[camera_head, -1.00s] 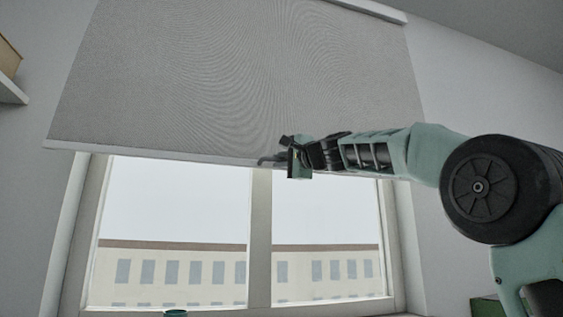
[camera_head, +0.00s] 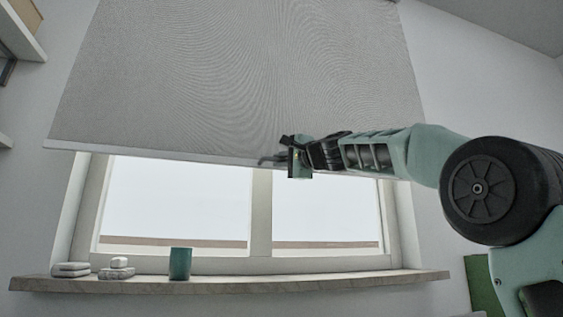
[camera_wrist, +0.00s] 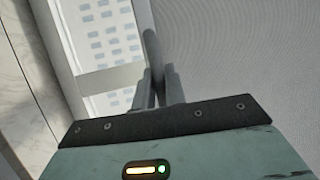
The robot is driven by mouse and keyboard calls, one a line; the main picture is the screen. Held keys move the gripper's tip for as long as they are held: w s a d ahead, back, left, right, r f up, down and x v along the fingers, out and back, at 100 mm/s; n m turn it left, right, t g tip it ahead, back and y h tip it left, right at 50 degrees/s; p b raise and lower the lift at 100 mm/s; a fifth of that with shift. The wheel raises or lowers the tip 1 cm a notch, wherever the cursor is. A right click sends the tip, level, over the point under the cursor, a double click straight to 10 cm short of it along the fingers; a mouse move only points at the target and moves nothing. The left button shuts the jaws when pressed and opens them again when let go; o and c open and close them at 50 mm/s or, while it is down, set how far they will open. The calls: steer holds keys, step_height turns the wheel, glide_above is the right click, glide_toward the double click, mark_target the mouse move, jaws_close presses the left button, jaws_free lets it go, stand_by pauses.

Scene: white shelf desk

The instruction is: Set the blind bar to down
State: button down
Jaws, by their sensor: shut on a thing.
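The grey roller blind (camera_head: 240,80) hangs over the upper part of the window. Its pale blind bar (camera_head: 150,153) runs along the lower edge, a little above the middle of the window opening. My gripper (camera_head: 268,161) is at the middle of the bar, reaching in from the right. My gripper is shut on the bar. The part between the fingertips is mostly hidden.
Below the window is a sill (camera_head: 230,284) with a teal cup (camera_head: 180,264) and white stacked stones (camera_head: 117,268) on it. Shelves (camera_head: 20,35) are at the left wall. A green object (camera_head: 482,287) stands low at the right. The space between bar and sill is clear.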

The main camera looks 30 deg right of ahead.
stand_by(0.3)
steer(key=c, duration=1.5)
jaws_free()
steer(key=shift+a, duration=0.1)
steer(key=shift+o, duration=0.2)
steer(key=shift+f, duration=0.1)
steer(key=b+v, duration=0.5)
steer(key=v, duration=1.2)
steer(key=shift+s, duration=0.2)
